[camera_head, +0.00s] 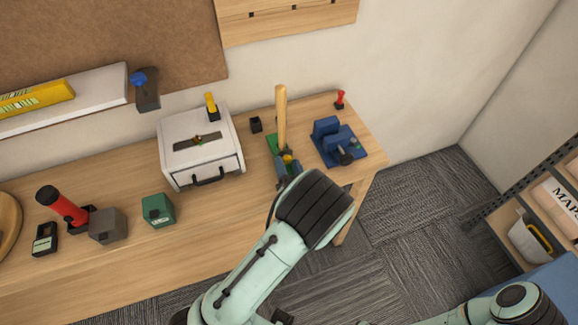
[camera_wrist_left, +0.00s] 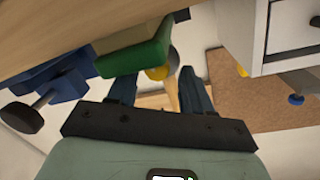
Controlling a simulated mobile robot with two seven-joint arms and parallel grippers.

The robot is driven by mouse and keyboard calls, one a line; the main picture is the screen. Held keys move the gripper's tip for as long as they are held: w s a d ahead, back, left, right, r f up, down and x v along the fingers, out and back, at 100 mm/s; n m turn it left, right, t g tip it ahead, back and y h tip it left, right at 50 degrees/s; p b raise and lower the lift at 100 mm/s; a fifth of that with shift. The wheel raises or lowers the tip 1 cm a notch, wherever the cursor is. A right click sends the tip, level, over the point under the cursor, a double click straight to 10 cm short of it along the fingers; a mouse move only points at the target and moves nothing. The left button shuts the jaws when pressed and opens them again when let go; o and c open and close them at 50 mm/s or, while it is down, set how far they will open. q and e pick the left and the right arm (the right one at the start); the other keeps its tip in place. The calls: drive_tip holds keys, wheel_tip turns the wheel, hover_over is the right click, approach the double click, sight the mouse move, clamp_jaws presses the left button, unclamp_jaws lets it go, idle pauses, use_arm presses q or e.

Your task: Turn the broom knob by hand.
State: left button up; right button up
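The broom's wooden handle (camera_head: 281,112) stands upright from a green base (camera_head: 272,144) near the right end of the bench. A yellow knob (camera_head: 288,158) shows low in front of the handle. My left gripper (camera_head: 287,170) is at the knob, its palm hidden behind my arm in the head view. In the left wrist view, the left gripper (camera_wrist_left: 156,78) is open, with the yellow knob (camera_wrist_left: 158,72) between or just beyond its fingertips; contact cannot be told. The green block (camera_wrist_left: 140,55) is close above the fingers, and the handle (camera_wrist_left: 172,95) shows behind. My right gripper is not in view.
A blue clamp-like device (camera_head: 328,130) stands to the right of the broom. A white drawer box (camera_head: 190,165) stands to its left, with a small black cup (camera_head: 256,125) between. The bench front (camera_head: 225,225) is clear. A shelf (camera_head: 500,228) is at far right.

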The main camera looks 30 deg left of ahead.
use_arm(q)
drive_tip(key=shift+d+f, duration=0.15)
drive_tip(key=shift+f, duration=0.1)
